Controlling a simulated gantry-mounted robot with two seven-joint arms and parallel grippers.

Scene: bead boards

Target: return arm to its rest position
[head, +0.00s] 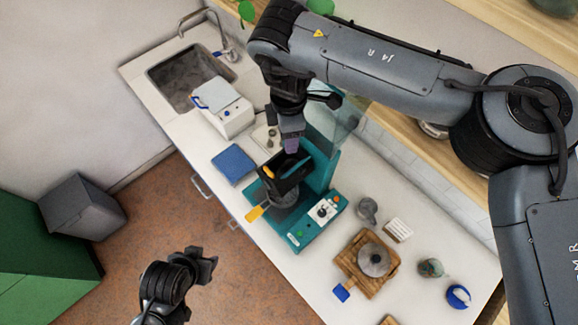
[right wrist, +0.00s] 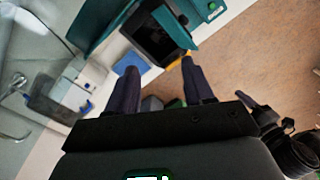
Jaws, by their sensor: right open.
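My right arm (head: 375,65) reaches in from the right across the counter. Its gripper (head: 291,142) points down just above the teal machine (head: 318,226) in the head view. In the right wrist view the two dark fingers of the gripper (right wrist: 160,88) are spread apart with nothing between them. The teal machine, with its dark open top, shows beyond the fingertips there. From the head view I cannot tell whether gripper and machine touch. My left gripper (head: 203,264) hangs over the floor at the lower left, away from the counter; its jaws are unclear.
A clear panel (head: 335,115) stands behind the machine, close to my right gripper. A white box (head: 224,108), a blue pad (head: 233,163), a wooden board (head: 352,266) with a grey lidded pot (head: 374,260) and small cups occupy the counter. Open floor lies left.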

